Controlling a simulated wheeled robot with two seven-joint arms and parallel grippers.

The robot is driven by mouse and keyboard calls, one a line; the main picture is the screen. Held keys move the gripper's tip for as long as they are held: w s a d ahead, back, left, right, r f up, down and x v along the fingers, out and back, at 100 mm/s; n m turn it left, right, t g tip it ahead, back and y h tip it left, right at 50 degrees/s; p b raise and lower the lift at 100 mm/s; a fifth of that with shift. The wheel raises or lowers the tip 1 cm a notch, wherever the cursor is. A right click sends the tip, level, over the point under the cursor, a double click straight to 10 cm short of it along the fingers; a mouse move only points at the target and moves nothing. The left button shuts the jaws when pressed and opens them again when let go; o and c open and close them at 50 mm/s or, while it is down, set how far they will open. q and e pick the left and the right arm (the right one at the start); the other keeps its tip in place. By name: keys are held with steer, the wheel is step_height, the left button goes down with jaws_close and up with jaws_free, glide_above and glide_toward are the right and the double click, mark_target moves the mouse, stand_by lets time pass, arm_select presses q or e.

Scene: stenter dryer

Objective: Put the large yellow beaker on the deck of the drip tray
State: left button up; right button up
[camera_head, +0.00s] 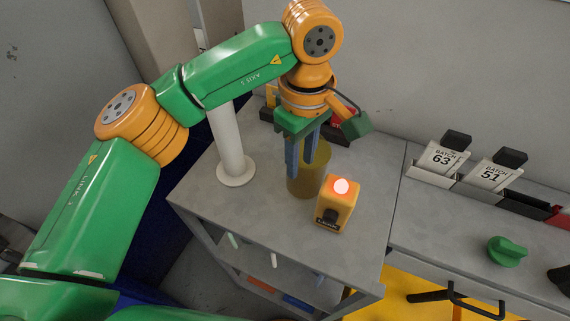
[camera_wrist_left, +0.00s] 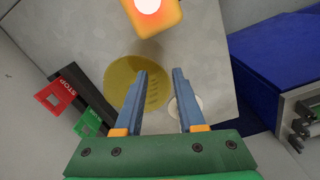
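The large yellow beaker (camera_head: 313,182) stands on the grey table top, partly hidden by my left gripper (camera_head: 302,158) in the head view. In the left wrist view the beaker (camera_wrist_left: 120,82) shows as a yellow round shape. My left gripper (camera_wrist_left: 161,73) is open, its two blue fingers apart. I cannot tell whether the fingers touch the beaker. I cannot make out the drip tray in either view. My right gripper is not in view.
An orange box (camera_head: 337,204) with a lit button stands close by the beaker. A white post (camera_head: 230,145) rises from the table to its left. Batch card holders (camera_head: 443,160) and a green knob (camera_head: 507,251) are on the right counter. The table's front left is clear.

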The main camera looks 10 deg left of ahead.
mark_target(294, 194)
arm_select(q)
steer(key=f+p, duration=0.1)
steer(key=f, duration=0.1)
steer(key=f+p, duration=0.1)
steer(key=f, duration=0.1)
steer(key=a+f+p, duration=0.1)
steer(key=f, duration=0.1)
steer(key=shift+s+f, duration=0.25)
steer(key=shift+f, duration=0.05)
steer(key=shift+w+f, duration=0.15)
steer(key=shift+f, duration=0.3)
steer(key=shift+d, duration=0.1)
jaws_close()
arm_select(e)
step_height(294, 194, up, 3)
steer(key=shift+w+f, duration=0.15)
